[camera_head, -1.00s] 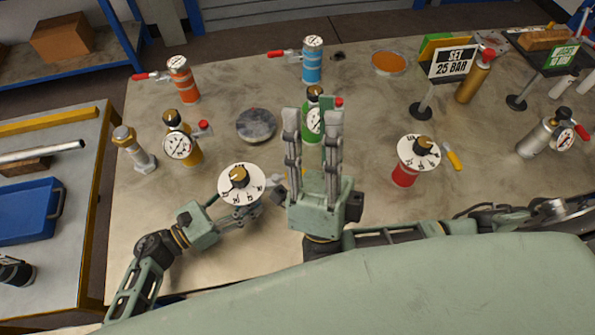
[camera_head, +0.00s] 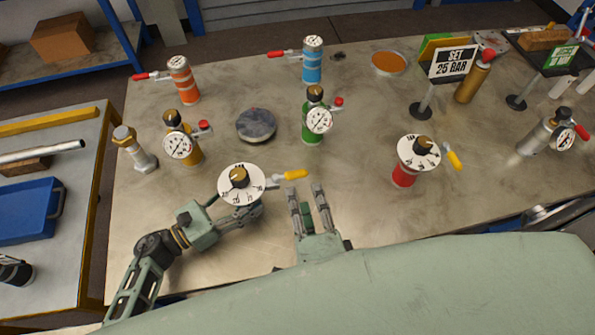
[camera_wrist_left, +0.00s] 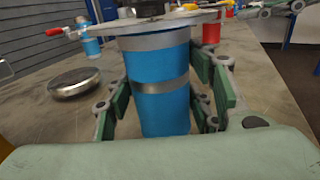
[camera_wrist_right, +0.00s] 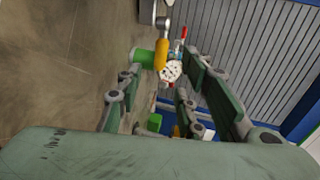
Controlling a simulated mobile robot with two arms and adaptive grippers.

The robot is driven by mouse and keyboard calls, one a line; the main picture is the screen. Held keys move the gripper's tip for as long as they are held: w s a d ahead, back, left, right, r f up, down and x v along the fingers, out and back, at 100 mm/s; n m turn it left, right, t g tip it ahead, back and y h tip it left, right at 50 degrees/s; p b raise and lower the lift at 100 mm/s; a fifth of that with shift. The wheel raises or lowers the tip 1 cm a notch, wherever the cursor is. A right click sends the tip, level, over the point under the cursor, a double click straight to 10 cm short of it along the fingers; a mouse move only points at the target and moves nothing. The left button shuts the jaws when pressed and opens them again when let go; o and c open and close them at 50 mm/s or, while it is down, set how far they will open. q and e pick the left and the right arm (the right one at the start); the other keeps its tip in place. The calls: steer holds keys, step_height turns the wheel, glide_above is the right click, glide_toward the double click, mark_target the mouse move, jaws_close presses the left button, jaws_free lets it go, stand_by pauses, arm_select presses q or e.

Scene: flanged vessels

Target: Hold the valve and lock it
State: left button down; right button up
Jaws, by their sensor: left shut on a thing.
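The valve is a blue vessel (camera_wrist_left: 160,95) with a silver band, upright on the table; in the head view its white dial (camera_head: 241,184) with a brass knob covers most of it. Its yellow lever (camera_head: 295,174) points right. My left gripper (camera_head: 246,213) is shut around the blue body, a finger on each side in the left wrist view. My right gripper (camera_head: 306,188) is open and empty, just in front of the lever. In the right wrist view the lever (camera_wrist_right: 161,52) shows beyond and between the fingers; I cannot tell if they touch.
A green vessel with a gauge (camera_head: 315,120) stands behind my right gripper. A red dial vessel (camera_head: 404,175) is to the right and a yellow gauge vessel (camera_head: 190,145) to the left. A sign (camera_head: 452,63) reads "SET 25 BAR".

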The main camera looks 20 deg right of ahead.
mark_target(298, 177)
steer(key=x, duration=0.9)
steer(key=shift+w, duration=0.2)
jaws_close()
